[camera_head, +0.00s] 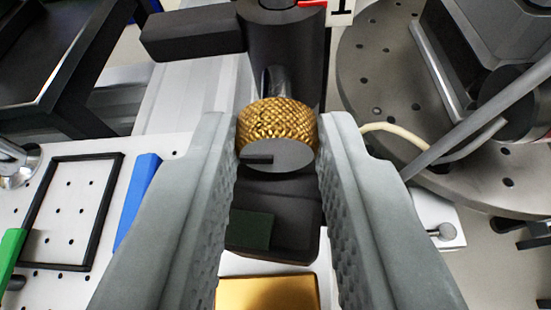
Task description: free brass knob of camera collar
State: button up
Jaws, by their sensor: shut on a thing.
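The brass knob (278,122) has a knurled gold rim and a grey end face with a dark slot at its left side. It sits in the middle of the head camera view, in front of a dark upright cylinder (287,45) with a block (192,35) reaching left from it. A short bright shaft shows behind the knob. My gripper (278,135) is shut on the knob, with one grey finger at its left side and one at its right. The fingertips partly hide the knob's sides.
A round drilled plate (385,90) stands at the right, with a dark device and a grey rod (450,135) over it. A white perforated board (75,225) with a black frame lies at the left. A dark block (275,210) and a gold block (268,292) lie below the knob.

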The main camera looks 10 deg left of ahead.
jog(key=o, duration=1)
jog(key=a+v, duration=0.1)
jog(key=v, duration=1.6)
jog(key=shift+s+d, duration=0.2)
jog(key=shift+d, duration=0.3)
jog(key=shift+r, duration=0.15)
